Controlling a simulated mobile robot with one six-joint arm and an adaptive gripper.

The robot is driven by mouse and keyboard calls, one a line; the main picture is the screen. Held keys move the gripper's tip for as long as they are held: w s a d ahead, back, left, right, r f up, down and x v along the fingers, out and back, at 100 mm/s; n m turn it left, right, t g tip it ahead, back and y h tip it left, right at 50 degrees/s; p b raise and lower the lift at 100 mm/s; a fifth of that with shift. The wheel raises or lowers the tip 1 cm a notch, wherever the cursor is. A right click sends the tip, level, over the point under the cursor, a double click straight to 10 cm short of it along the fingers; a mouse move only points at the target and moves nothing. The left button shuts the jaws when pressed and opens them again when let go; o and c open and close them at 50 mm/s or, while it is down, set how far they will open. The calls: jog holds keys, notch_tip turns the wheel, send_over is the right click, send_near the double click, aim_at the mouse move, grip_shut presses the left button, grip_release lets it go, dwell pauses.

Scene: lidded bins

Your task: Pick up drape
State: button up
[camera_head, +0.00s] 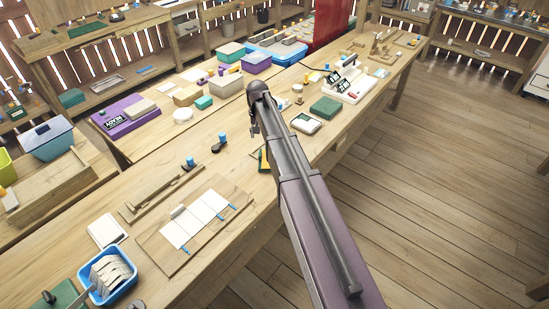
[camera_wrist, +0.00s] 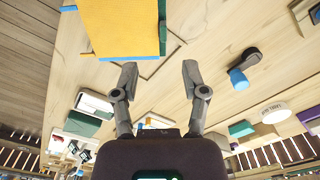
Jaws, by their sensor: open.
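My gripper (camera_wrist: 160,75) is open and empty. In the wrist view its two fingertips are below the sheet's lower edge, apart from it. In the head view my gripper (camera_head: 254,129) is over the workbench, mostly hidden by my arm.
The wooden workbench (camera_head: 160,265) is crowded. A black tool with a blue end (camera_head: 218,143) lies left of my gripper. A green block (camera_head: 325,107) and a small white-topped tray (camera_head: 305,123) are to the right. A board with white cards (camera_head: 195,220) lies nearer. Floor is free at right.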

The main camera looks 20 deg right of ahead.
jog(key=shift+w+a+r, duration=0.1)
jog(key=shift+w+r, duration=0.05)
jog(key=shift+w, duration=0.5)
jog(key=shift+w+r, duration=0.1)
jog(key=shift+w, duration=0.5)
jog(key=shift+f, duration=0.15)
jog(key=b, duration=0.9)
send_over(260, 154)
jog(key=f, duration=0.8)
jog(key=shift+s+a+f, duration=0.15)
jog(key=shift+a, duration=0.05)
jog(key=shift+d+f+b, duration=0.15)
jog(key=shift+f+b, duration=2.2)
jog(key=shift+f, duration=0.25)
grip_shut()
